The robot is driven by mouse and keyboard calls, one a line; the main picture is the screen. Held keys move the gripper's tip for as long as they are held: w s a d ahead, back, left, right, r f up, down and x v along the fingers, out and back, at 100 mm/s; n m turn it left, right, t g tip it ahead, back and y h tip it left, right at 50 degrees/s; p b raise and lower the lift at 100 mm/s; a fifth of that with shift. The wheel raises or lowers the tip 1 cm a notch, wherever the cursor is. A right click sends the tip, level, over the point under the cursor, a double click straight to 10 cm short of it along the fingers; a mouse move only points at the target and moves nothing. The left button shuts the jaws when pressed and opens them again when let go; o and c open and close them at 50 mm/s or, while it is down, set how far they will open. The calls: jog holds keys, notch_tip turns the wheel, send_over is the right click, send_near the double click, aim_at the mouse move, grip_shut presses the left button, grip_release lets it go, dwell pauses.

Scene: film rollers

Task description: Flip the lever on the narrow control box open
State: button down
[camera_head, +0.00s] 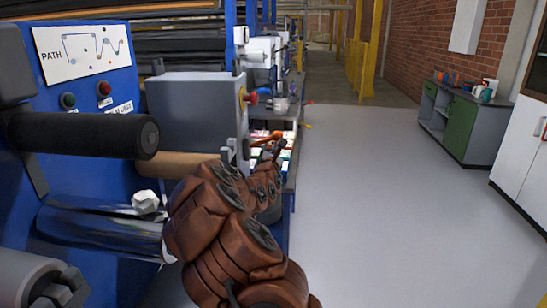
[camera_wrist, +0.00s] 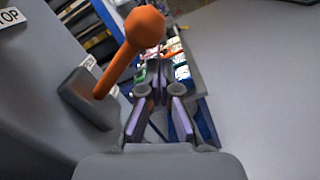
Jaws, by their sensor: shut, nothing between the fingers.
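The narrow control box (camera_head: 198,108) is a grey box at the left of the head view. In the wrist view its grey side wall (camera_wrist: 35,75) fills the left. An orange lever with a ball knob (camera_wrist: 144,26) rises from a grey mounting plate (camera_wrist: 78,92) on that wall, tilted up and right. The lever also shows small in the head view (camera_head: 274,135). My gripper (camera_wrist: 158,78) is shut and empty. In the wrist view its fingers lie right of the lever's shaft and below the knob; I cannot tell whether they touch it.
A red button (camera_head: 251,98) sticks out of the box's side above the lever. A blue panel (camera_head: 80,60) and a black roller (camera_head: 85,134) are at left. A green-grey cabinet (camera_head: 467,118) stands at far right. The grey floor (camera_head: 380,200) is clear.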

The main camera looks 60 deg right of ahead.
jog(key=shift+w+r+b, duration=0.1)
jog(key=shift+r+b, duration=0.35)
jog(key=shift+r, duration=0.25)
jog(key=shift+r, duration=0.2)
